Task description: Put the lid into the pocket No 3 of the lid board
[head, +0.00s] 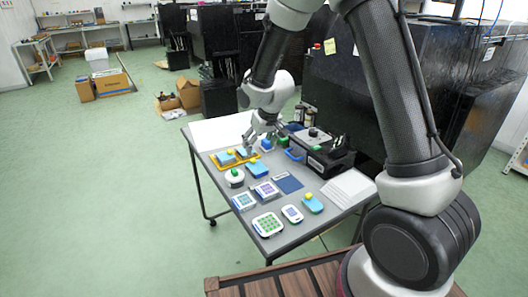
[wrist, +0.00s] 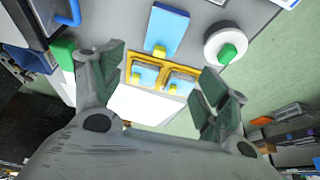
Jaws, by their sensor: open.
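My gripper (head: 262,130) is open and empty above the back part of the table; its spread fingers show in the wrist view (wrist: 162,82). Between them, beyond the fingertips, is a yellow frame (wrist: 129,73), which may be the lid board; it also shows in the head view (head: 219,166). Two light-blue pieces with yellow knobs sit in it, a left one (wrist: 143,76) and a right one (wrist: 183,79). A separate blue piece (wrist: 170,26) with a yellow knob lies beside the frame, also in the head view (head: 260,171). I cannot read pocket numbers or tell which piece is the lid.
A white round piece with a green knob (head: 235,177) stands near the table's left edge. Several keypad-like devices (head: 268,224) lie at the front. A black case (head: 327,161) with a blue handle stands at the right. White sheets (head: 349,188) lie at the right corner.

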